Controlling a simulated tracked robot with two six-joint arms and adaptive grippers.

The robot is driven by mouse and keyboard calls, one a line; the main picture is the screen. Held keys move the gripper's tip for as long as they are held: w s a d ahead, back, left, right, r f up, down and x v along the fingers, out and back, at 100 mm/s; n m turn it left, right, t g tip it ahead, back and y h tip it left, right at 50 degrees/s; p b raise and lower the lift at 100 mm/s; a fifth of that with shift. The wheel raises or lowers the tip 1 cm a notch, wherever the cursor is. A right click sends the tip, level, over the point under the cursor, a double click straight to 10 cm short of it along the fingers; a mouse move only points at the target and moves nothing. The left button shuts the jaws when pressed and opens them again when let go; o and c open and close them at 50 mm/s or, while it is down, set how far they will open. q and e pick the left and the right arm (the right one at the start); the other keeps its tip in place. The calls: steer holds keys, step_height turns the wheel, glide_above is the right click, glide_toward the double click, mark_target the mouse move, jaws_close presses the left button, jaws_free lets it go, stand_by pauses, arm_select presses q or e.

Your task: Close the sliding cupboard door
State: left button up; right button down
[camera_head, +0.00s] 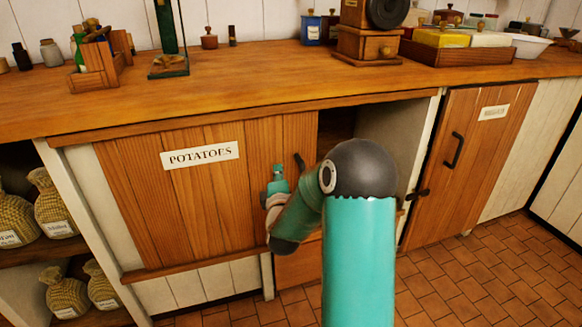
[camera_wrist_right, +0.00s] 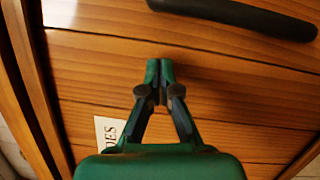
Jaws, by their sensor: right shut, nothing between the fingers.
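The sliding cupboard door (camera_head: 205,190) is brown wood with a white POTATOES label (camera_head: 200,156). It covers the left part of the opening below the counter. A dark gap (camera_head: 337,124) shows to its right, so the door stands partly open. Its black handle (camera_head: 299,163) is near the door's right edge; the wrist view shows a black handle (camera_wrist_right: 240,14) at the top. My right gripper (camera_head: 277,170) is shut and empty in front of the door, left of the handle. In the wrist view its fingertips (camera_wrist_right: 159,65) are together over the wood, apart from the handle. My left gripper is not in view.
My right arm hides part of the opening and the lower cupboard. A second wooden door (camera_head: 470,165) with a black handle is at the right. The counter (camera_head: 230,85) above holds bottles, a grinder (camera_head: 370,40) and boxes. Sacks (camera_head: 52,205) sit on shelves at the left.

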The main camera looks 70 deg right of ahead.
mark_target(291, 158)
steer(key=shift+s+d+r+b, duration=0.15)
steer(key=shift+s+d+r, duration=0.05)
steer(key=shift+s+d, duration=0.5)
steer(key=shift+s+d+r+b, duration=0.2)
steer(key=shift+s+d, duration=0.4)
steer(key=shift+s, duration=0.2)
